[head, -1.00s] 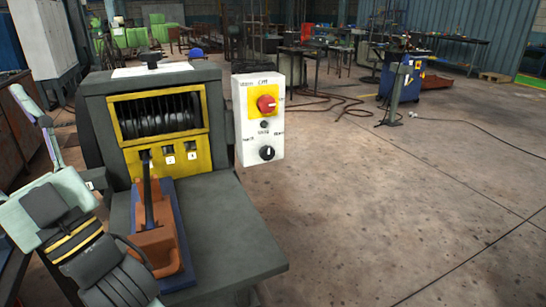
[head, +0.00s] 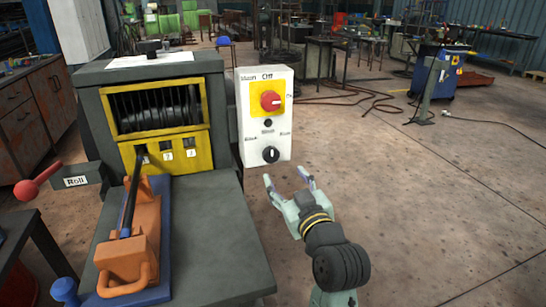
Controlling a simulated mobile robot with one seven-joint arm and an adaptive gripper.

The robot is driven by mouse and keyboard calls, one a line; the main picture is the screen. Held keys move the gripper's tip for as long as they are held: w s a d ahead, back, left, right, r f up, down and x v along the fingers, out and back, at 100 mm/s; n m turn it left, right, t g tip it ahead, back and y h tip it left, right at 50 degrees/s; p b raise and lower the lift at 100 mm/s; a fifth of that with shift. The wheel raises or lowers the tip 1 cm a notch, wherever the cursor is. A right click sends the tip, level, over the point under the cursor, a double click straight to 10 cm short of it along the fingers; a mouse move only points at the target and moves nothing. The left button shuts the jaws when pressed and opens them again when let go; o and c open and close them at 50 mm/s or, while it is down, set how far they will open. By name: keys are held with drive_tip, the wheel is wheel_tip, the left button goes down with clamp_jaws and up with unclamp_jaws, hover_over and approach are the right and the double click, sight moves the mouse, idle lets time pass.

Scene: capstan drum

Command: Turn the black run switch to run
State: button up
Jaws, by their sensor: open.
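The black run switch (head: 271,154) is a round knob with a pale pointer mark, low on the front of a white control box (head: 251,118). Small labels sit above it to the left and right, too blurred to read. A red knob (head: 271,101) on a yellow plate is higher on the same box, with a small dark round part between the two. My gripper (head: 290,182) is open and empty, below and slightly right of the black switch, its fingers pointing up toward the box. It appears apart from the switch.
The grey machine (head: 152,75) with its yellow-framed drum window stands left of the box. An orange fixture (head: 133,250) with a dark bar lies on its bench. A red-knobbed lever (head: 38,181) sticks out at left.

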sight(272, 158)
drive_tip(key=p+x, duration=0.2)
drive_tip(key=x, duration=0.7)
drive_tip(key=shift+w+a, duration=0.2)
drive_tip(key=shift+w, duration=0.15)
drive_tip(key=shift+c, duration=0.6)
drive_tip(key=c, duration=1)
